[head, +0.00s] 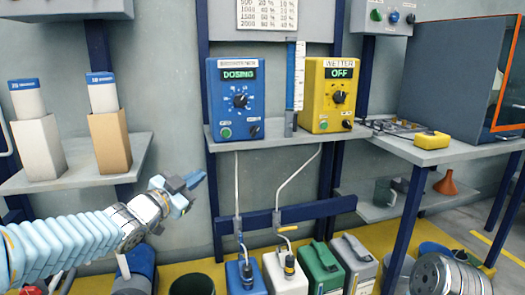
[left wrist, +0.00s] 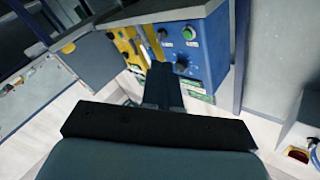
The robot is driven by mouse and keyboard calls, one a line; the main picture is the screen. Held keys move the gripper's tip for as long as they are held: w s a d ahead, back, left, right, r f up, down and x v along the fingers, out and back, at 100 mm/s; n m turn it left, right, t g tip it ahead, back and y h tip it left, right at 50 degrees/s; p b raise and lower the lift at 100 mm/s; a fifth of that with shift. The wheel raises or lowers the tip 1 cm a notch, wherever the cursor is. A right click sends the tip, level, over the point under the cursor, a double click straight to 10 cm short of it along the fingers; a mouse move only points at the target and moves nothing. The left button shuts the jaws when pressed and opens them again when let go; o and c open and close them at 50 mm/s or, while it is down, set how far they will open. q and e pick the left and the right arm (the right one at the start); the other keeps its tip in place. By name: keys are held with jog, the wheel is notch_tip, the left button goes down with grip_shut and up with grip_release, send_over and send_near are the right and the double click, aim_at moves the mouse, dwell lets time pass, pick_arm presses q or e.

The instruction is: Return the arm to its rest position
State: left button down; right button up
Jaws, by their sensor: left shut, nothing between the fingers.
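My left gripper (head: 193,180) is at the end of my left arm, which comes in from the lower left in the head view. It is shut and empty, in the air in front of the wall, left of the blue frame and below the dosing units. In the left wrist view its dark fingers (left wrist: 160,85) are together. Beyond them show the blue dosing unit (left wrist: 195,50) and the yellow wetter unit (left wrist: 125,40), tilted in the picture. No right gripper fingers can be made out; a grey rounded arm part of mine is at the lower right of the head view.
The blue unit (head: 238,103) reads DOSING and the yellow unit (head: 337,95) reads OFF, both on a shelf (head: 270,139). Several canisters, including a green one (head: 320,268), stand below. A bench (head: 445,152) is at right.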

pick_arm(q)
jog(key=s+d+f+n+g+y+p, duration=0.1)
jog(key=s+f+n+g+y+p, duration=0.2)
jog(key=f, duration=1.4)
jog(key=s+d+f+n+g+y+p, duration=0.1)
jog(key=s+f+n+g, duration=0.35)
jog(key=f, duration=1.35)
jog(key=s+d+f+n+g+p, duration=0.1)
jog(key=s+f+n+g, duration=0.2)
jog(key=s+f, duration=0.4)
jog(key=s+d+f+n+g, duration=0.1)
jog(key=s+f+n+g, duration=0.2)
jog(key=s, duration=1.3)
notch_tip(320, 180, down, 5)
jog(key=shift+d+f+g+y+p, duration=0.1)
jog(key=shift+d+g+y+p, duration=0.25)
jog(key=shift+g, duration=0.7)
